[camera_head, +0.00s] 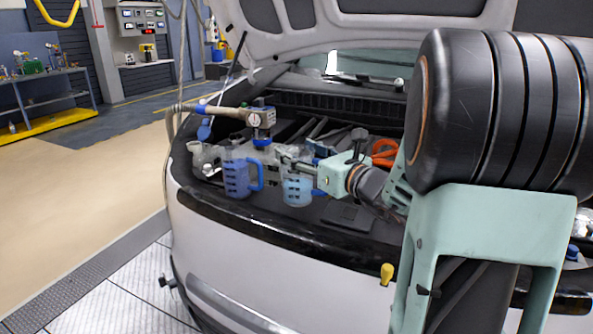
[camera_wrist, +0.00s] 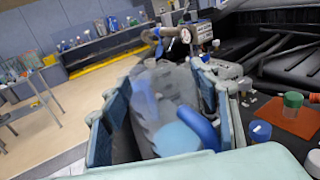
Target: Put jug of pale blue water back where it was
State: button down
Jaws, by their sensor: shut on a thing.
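The jug of pale blue water (camera_head: 297,189) is clear plastic with light blue liquid, in the engine bay near the front edge. My gripper (camera_head: 290,163) reaches in from the right and is shut on it. In the wrist view, my gripper's fingers (camera_wrist: 158,80) stand on either side of the jug, with the pale blue water surface (camera_wrist: 176,140) and a blue handle between them. A second jug, deeper blue with a blue handle (camera_head: 236,178), stands just left of it. Whether the held jug touches the surface below is unclear.
A gauge device with a hose (camera_head: 262,118) stands behind the jugs. Orange-handled tool (camera_head: 384,152) lies behind my gripper. The raised hood (camera_head: 350,30) hangs above. In the wrist view, a green-capped jar (camera_wrist: 292,106) and blue-capped jar (camera_wrist: 258,133) stand to the right.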

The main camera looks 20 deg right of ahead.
jog(key=shift+w+f+b, duration=0.2)
jog(key=shift+f+b, duration=0.95)
jog(key=shift+f, duration=0.6)
jog(key=shift+f, duration=0.2)
jog(key=c, duration=0.7)
grip_release()
jog(key=shift+c, duration=0.2)
jog(key=shift+s+r, duration=0.1)
jog(key=shift+r, duration=0.15)
jog(key=p+v, duration=0.2)
jog(key=v, duration=0.9)
jog(key=shift+s, duration=0.45)
